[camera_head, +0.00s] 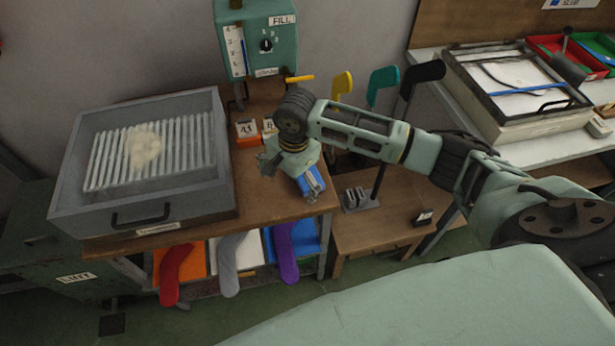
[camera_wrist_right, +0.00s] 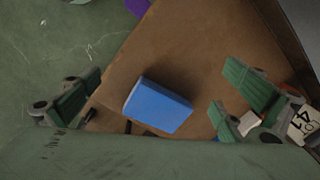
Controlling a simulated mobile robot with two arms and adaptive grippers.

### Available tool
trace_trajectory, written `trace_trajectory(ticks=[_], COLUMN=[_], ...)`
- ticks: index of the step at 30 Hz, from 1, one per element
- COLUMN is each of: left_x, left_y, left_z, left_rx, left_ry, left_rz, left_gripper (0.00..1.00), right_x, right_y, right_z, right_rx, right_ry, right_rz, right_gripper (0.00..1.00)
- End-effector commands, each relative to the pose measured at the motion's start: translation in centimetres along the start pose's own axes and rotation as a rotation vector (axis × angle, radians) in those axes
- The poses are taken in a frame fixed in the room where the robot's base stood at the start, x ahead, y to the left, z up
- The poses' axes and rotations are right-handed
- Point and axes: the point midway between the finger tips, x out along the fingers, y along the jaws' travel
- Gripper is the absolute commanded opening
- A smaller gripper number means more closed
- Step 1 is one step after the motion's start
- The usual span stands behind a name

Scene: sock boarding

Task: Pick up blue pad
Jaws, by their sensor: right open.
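The blue pad (camera_head: 311,184) is a small block on the brown wooden table near its front right corner. In the right wrist view the blue pad (camera_wrist_right: 157,105) lies between the spread green fingers, with a gap on both sides. My right gripper (camera_head: 288,168) reaches in from the right, pointing down over that corner, and partly hides the pad in the head view. Its fingers (camera_wrist_right: 155,98) are open and empty in the wrist view. My left gripper is not in view.
A green FILL box (camera_head: 266,45) is at the back. Coloured sock forms, one purple (camera_head: 286,252), hang in front below.

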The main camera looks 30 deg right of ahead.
Motion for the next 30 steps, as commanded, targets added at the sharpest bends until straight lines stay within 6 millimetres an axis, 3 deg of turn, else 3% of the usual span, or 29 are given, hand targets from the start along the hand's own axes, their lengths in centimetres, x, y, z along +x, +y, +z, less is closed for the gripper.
trace_trajectory(ticks=[1, 3, 9, 19, 25, 30], left_x=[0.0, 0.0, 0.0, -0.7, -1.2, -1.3], left_y=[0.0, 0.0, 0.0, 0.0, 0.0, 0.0], left_z=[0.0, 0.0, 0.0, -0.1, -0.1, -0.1], left_rx=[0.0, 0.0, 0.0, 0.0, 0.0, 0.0], left_ry=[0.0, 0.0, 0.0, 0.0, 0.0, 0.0], left_rz=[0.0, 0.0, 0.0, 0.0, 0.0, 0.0], left_gripper=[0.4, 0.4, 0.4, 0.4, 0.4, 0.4], right_x=[-1.4, -2.6, -4.2, -0.9, 2.2, 3.4], right_y=[-0.6, -0.9, -1.1, -0.9, -0.7, -0.6], right_z=[-2.2, -4.0, -6.4, -6.8, -7.1, -7.2], right_rx=[0.11, 0.243, 0.431, 0.44, 0.438, 0.437], right_ry=[0.027, 0.045, 0.065, 0.066, 0.066, 0.065], right_rz=[0.012, 0.029, 0.049, 0.05, 0.051, 0.048], right_gripper=[1.0, 1.0, 1.0, 1.0, 1.0, 1.0])
